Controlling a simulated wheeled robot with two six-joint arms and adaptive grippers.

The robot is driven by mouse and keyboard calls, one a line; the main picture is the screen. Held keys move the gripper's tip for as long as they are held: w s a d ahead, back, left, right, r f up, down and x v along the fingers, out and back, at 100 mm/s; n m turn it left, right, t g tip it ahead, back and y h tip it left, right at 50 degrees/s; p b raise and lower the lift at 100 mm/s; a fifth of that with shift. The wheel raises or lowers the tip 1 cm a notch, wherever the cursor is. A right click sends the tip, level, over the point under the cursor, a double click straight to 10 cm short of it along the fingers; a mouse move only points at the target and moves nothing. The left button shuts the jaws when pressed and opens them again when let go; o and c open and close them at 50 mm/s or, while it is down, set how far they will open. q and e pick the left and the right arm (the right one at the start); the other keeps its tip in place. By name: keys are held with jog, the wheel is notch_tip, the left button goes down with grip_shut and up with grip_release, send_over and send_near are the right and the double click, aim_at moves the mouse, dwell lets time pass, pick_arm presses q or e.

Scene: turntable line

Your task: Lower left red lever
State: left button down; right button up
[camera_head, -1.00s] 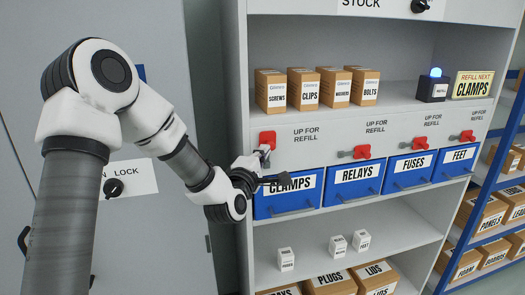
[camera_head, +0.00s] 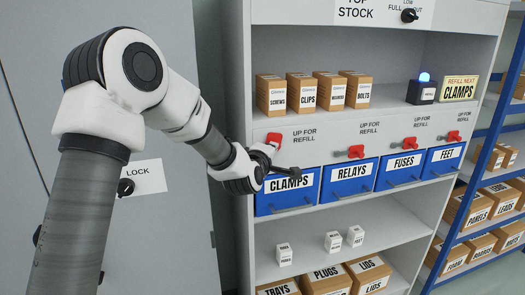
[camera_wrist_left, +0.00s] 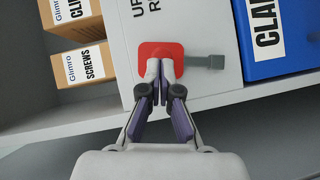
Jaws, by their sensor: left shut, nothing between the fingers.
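The left red lever (camera_head: 273,141) sits on the white shelf front above the blue CLAMPS bin (camera_head: 288,196). In the head view the gripper (camera_head: 268,154) covers the lever's lower part. My right gripper is not in view.
More red levers stand above the RELAYS (camera_head: 356,152), FUSES (camera_head: 409,143) and FEET bins, their handles pointing sideways. Brown boxes (camera_head: 272,93) stand on the shelf above.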

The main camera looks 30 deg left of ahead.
pick_arm(q)
jog(key=w+d+f+m+g+b, duration=0.2)
jog(key=w+d+f, duration=0.1)
jog(key=w+d, duration=0.15)
jog(key=s+d+r, duration=0.5)
jog(key=s+r, duration=0.1)
jog(key=r, duration=0.4)
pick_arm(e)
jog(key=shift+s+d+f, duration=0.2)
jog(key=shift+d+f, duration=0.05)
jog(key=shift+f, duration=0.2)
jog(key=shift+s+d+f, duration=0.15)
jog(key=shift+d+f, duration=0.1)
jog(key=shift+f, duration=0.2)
